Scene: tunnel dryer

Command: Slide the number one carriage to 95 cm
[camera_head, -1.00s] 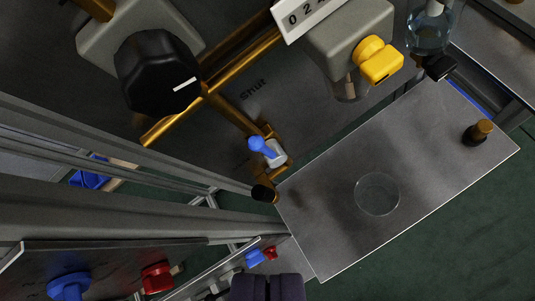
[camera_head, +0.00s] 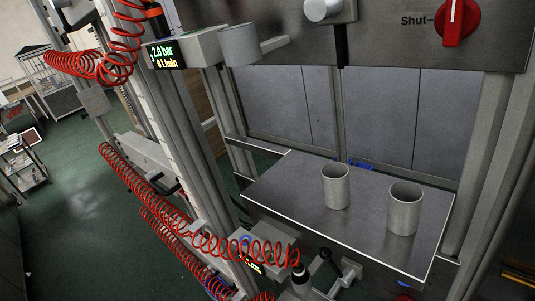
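No carriage marked number one can be made out. A grey box (camera_head: 185,49) with a lit display reading about "-2.0 bar" and "0 l/min" is at upper left, beside upright metal rails (camera_head: 188,120). A second grey box (camera_head: 262,250) with a small lit display sits low in the middle, with a red coiled hose (camera_head: 215,243) running past it. A pale strip runs down the upright rails, but no scale marks are readable. My gripper is not in view.
A metal shelf (camera_head: 290,195) holds two grey cups, one to the left (camera_head: 336,187) and one to the right (camera_head: 403,210). A red knob (camera_head: 459,22) marked "Shut" is at upper right. Green floor (camera_head: 75,230) is open at left; carts (camera_head: 20,160) stand farther back.

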